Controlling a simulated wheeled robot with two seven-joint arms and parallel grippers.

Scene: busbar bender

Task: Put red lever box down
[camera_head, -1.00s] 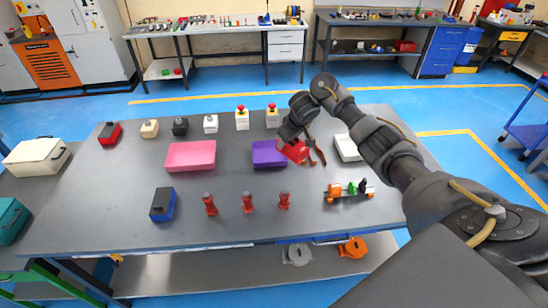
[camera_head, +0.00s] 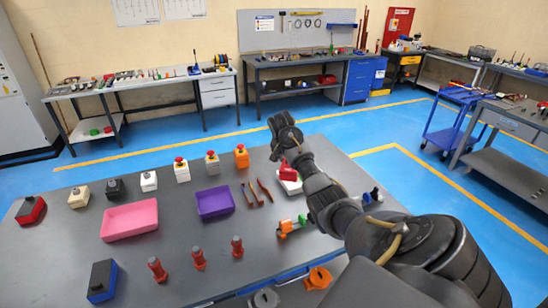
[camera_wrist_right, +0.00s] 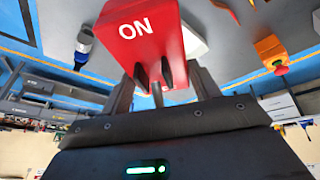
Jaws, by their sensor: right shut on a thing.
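The red lever box (camera_head: 287,171), a red block marked "ON" in the right wrist view (camera_wrist_right: 135,28), is between the fingers of my right gripper (camera_wrist_right: 154,78). The gripper is shut on it. A white part (camera_wrist_right: 195,43) also shows behind the box in the wrist view. I cannot tell whether the box touches the tray. My left gripper is not in view.
The purple tray (camera_head: 214,203) and pink tray (camera_head: 130,221) stand to the left, with several button boxes behind them. Pliers-like tools (camera_head: 256,193) lie between the purple and white trays. An orange-green tool (camera_head: 290,229) lies in front.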

